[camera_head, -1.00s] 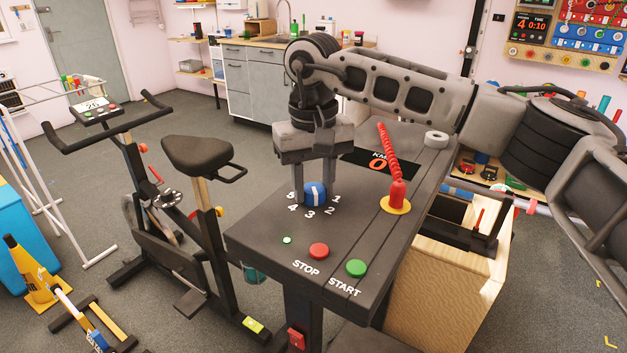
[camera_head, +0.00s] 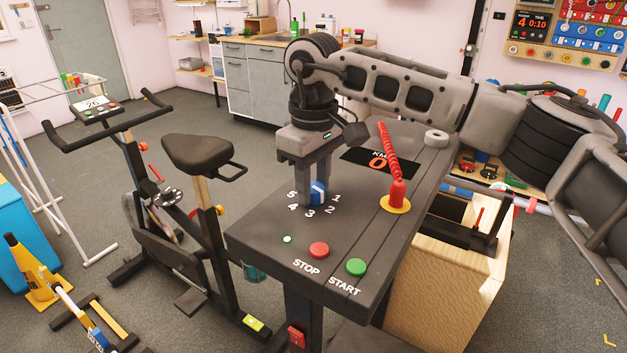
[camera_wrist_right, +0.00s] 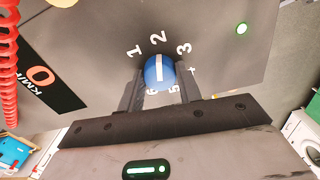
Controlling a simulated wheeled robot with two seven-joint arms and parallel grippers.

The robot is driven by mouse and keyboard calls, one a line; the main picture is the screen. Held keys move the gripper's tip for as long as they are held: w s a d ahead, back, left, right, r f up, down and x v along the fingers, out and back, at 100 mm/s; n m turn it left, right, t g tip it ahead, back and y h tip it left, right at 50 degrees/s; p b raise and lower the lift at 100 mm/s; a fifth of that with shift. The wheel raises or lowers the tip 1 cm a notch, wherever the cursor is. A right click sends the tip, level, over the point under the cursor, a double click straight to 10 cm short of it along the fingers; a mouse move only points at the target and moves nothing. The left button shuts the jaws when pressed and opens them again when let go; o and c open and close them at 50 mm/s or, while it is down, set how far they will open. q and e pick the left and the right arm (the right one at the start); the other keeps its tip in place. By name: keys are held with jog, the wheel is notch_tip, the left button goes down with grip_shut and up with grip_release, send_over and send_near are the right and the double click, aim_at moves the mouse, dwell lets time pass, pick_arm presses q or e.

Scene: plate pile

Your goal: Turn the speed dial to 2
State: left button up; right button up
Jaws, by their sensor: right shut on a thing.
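The blue speed dial (camera_head: 318,196) with a white line sits on the dark console (camera_head: 270,235), ringed by white numbers. It also shows in the right wrist view (camera_wrist_right: 158,70), where one end of its white line faces the 2. My right gripper (camera_head: 316,190) points down from above and is shut on the dial, one finger on each side. Its fingers also show in the right wrist view (camera_wrist_right: 160,82); they hide part of the numbers near 4. My left gripper is not in view.
On the console are a red STOP button (camera_head: 319,250), a green START button (camera_head: 356,267), a red coiled cord on a red plug (camera_head: 397,195) and a KM/H display (camera_head: 378,162) reading 0. An exercise bike (camera_head: 195,215) stands to the left.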

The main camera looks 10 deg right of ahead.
aim_at(313, 186)
jog(key=shift+r, duration=0.1)
jog(key=o, duration=1)
notch_tip(313, 186, up, 4)
jog(key=p, duration=0.3)
jog(key=shift+r, duration=0.15)
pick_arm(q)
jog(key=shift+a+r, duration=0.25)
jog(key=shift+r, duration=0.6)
pick_arm(e)
notch_tip(313, 186, up, 12)
jog(key=shift+f, duration=0.2)
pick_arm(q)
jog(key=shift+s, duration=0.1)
